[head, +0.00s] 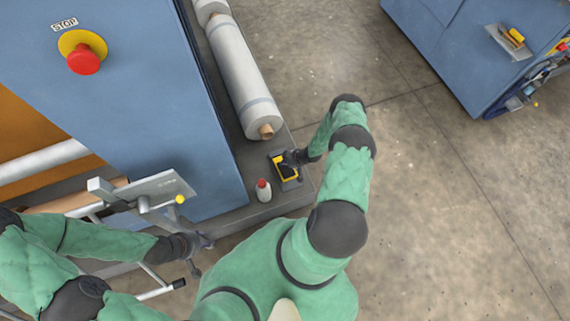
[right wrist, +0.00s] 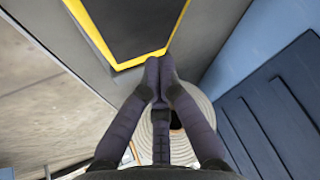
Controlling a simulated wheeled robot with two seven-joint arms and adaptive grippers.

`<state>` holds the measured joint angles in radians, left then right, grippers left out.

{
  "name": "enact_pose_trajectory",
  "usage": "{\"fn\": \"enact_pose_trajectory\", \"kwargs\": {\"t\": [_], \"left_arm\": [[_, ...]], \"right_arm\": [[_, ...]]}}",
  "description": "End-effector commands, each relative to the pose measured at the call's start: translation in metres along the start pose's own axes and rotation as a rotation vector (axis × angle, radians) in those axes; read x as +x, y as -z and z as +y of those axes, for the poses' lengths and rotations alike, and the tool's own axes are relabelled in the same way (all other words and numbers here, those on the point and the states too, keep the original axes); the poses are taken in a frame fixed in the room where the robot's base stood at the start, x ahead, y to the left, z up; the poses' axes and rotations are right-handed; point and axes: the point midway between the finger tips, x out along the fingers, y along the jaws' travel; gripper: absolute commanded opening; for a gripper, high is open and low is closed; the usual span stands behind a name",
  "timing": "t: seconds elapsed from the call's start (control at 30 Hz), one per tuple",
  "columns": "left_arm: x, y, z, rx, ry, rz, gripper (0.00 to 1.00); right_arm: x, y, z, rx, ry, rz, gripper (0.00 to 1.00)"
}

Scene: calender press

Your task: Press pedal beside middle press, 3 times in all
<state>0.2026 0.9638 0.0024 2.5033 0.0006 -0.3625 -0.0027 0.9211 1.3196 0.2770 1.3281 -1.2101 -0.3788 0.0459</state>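The pedal (head: 286,168), black with a yellow border, sits on the grey base ledge beside the blue press (head: 170,110). My right gripper (head: 294,157) is over the pedal's right side in the head view, partly covering it. In the right wrist view the right gripper (right wrist: 160,65) has its fingers together and empty, their tips at the yellow edge of the pedal (right wrist: 135,25). Whether they touch it or whether it is pushed down I cannot tell. My left gripper (head: 205,255) is empty with its fingers apart, beside the press at lower left.
A white roll (head: 241,70) lies on the ledge behind the pedal. A small red-capped bottle (head: 263,190) stands left of the pedal. A red stop button (head: 83,60) is on the press. Another blue machine (head: 470,50) stands at upper right, with clear floor (head: 440,170) between.

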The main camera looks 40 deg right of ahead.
Motion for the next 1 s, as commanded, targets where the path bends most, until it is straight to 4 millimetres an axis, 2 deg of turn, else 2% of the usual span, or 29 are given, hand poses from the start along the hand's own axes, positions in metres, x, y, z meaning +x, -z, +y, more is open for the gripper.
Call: {"fn": "enact_pose_trajectory", "kwargs": {"t": [0.5,1.0], "left_arm": [[-0.013,0.0,0.005,0.0,0.0,0.0,0.4],[-0.013,-0.001,0.004,0.0,0.0,0.0,0.4]], "right_arm": [[-0.031,0.032,0.0,-0.001,-0.001,0.0,0.0],[-0.031,0.032,0.0,0.0,0.0,0.0,0.0]]}}
